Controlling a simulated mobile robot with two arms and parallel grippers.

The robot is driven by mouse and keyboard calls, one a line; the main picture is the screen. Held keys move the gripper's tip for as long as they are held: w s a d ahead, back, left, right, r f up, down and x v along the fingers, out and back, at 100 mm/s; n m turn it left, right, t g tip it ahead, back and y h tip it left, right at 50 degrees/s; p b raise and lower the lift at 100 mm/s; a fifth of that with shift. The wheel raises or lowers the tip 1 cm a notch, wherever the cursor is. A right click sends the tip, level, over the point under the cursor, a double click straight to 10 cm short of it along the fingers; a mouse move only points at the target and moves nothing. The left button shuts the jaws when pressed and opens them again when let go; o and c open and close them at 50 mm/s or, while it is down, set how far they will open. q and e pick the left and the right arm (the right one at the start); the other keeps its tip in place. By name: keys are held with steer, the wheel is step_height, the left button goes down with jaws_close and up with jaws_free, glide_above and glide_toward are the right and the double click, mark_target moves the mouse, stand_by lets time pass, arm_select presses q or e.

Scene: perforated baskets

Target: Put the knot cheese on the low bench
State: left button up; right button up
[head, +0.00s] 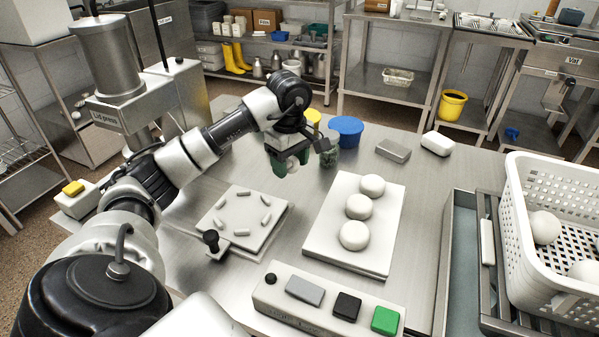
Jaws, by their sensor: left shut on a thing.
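Three round white cheeses (358,207) sit in a row on the white board (325,243). I cannot tell for certain which surface is the low bench; a steel table (376,91) with a small white basket on its shelf stands at the back. My right gripper is out of view.
A white perforated basket (551,211) with white balls stands at the right. A blue-lidded tub (346,130), a grey block (393,150) and a white block (437,143) stand behind the board. A button panel (325,302) lies in front. Bare steel lies right of the board.

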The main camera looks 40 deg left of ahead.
arm_select(q)
glide_above(292, 179)
step_height(292, 179, down, 4)
steer(key=shift+d+r, duration=0.1)
steer(key=shift+d, duration=0.05)
step_height(292, 179, down, 4)
steer(key=shift+r+b, duration=0.1)
steer(key=shift+b, duration=0.25)
steer(key=o, duration=0.9)
steer(key=shift+f, duration=0.2)
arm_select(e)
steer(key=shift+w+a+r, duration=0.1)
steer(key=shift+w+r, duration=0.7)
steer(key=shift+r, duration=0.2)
arm_select(q)
steer(key=shift+r, duration=0.15)
step_height(292, 179, up, 12)
steer(key=shift+r+p, duration=0.1)
steer(key=shift+p, duration=0.6)
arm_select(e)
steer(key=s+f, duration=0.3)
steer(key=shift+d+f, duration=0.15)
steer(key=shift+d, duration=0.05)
